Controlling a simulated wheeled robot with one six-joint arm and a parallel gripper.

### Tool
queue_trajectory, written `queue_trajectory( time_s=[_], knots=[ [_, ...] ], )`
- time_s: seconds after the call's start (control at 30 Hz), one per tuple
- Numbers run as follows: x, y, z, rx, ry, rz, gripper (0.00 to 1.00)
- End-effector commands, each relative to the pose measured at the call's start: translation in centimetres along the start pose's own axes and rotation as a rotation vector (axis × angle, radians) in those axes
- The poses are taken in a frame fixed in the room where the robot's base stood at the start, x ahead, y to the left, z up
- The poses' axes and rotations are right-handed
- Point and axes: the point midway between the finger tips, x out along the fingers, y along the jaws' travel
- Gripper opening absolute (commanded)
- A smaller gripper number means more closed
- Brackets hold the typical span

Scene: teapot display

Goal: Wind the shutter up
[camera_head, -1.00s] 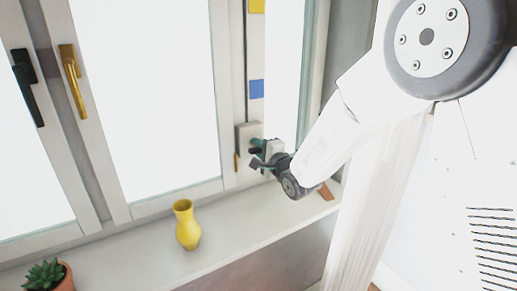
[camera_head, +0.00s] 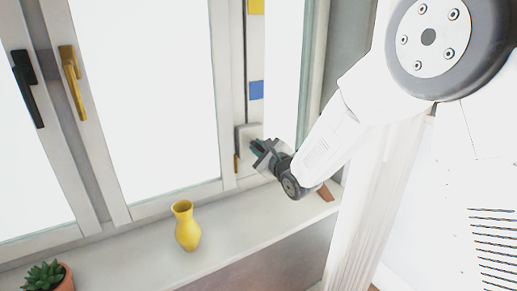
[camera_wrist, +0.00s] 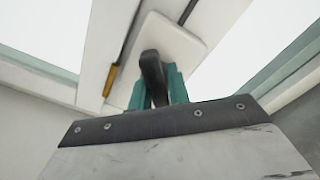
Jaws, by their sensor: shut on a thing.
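The shutter winder is a pale housing (camera_head: 242,136) on the window frame, at the right end of the window in the head view. In the wrist view its rounded white plate (camera_wrist: 178,42) shows with a dark crank handle (camera_wrist: 151,66) standing out from it. My gripper (camera_head: 257,149) is at the winder. In the wrist view the teal fingers of my gripper (camera_wrist: 158,88) are shut on the handle, one on each side. The lower part of the handle is hidden between the fingers. In the head view my gripper covers the handle.
A yellow vase (camera_head: 187,228) and a potted succulent (camera_head: 46,276) stand on the sill (camera_head: 225,225). A black window handle (camera_head: 28,88) and a brass one (camera_head: 73,80) are at left. A blue square (camera_head: 256,89) and a yellow square (camera_head: 257,6) sit above the winder.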

Motion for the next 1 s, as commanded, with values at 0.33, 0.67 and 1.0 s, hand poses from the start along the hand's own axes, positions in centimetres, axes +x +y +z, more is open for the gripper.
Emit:
queue_trajectory(
  time_s=[0.33,0.67,1.0],
  knots=[
    [-0.06,0.10,-0.14,0.041,0.003,0.002,0.00],
    [-0.06,0.11,-0.15,0.040,0.004,0.002,0.35],
    [-0.25,0.01,-0.05,0.039,0.001,0.001,0.38]
  ],
)
